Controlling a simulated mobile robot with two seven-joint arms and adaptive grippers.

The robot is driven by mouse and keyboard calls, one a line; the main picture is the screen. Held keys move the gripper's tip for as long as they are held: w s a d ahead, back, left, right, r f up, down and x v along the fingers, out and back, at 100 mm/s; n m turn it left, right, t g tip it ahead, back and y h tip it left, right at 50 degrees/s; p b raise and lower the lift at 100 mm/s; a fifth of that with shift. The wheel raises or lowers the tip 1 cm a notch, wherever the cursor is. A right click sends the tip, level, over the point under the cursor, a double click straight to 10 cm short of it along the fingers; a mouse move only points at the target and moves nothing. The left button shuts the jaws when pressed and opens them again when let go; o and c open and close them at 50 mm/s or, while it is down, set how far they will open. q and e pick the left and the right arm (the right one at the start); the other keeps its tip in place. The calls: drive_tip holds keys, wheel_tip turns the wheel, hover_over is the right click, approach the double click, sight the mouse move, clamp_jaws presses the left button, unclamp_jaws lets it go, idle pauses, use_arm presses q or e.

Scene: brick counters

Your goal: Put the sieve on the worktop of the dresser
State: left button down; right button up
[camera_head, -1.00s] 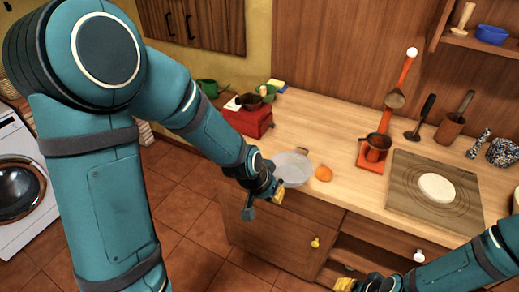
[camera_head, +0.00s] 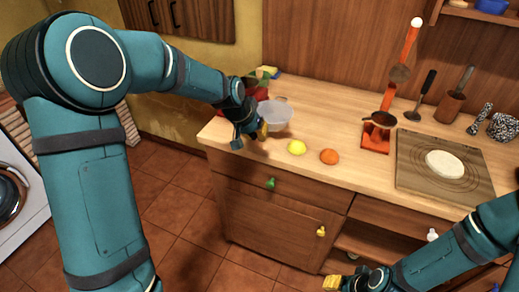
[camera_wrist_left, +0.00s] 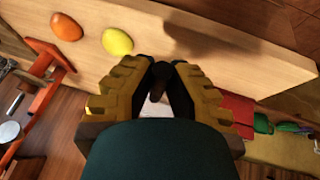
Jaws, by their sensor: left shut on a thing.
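The sieve (camera_head: 275,117) is a pale, see-through bowl at the left part of the dresser's worktop (camera_head: 335,112). My left gripper (camera_head: 255,133) is beside the bowl at its near left and is shut on the sieve. In the left wrist view a dark piece, seemingly its handle (camera_wrist_left: 157,82), sits between the fingertips, with the rest mostly hidden behind the gripper. I cannot tell whether the bowl touches the wood. My right gripper (camera_head: 335,284) is low in front of the dresser, at the picture's bottom edge; its jaws are unclear.
A lemon (camera_head: 297,147) and an orange (camera_head: 329,156) lie in front of the sieve. A red box (camera_head: 262,94) is behind my left gripper. An orange stand with a pot (camera_head: 376,137) and a board with dough (camera_head: 408,178) stand to the right. Bare wood lies behind the fruit.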

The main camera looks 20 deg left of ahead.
use_arm(q)
drive_tip(key=shift+f+b, duration=0.65)
drive_tip(key=shift+f, duration=2.45)
drive_tip(key=shift+f, duration=0.15)
drive_tip(key=c, duration=1.1)
unclamp_jaws()
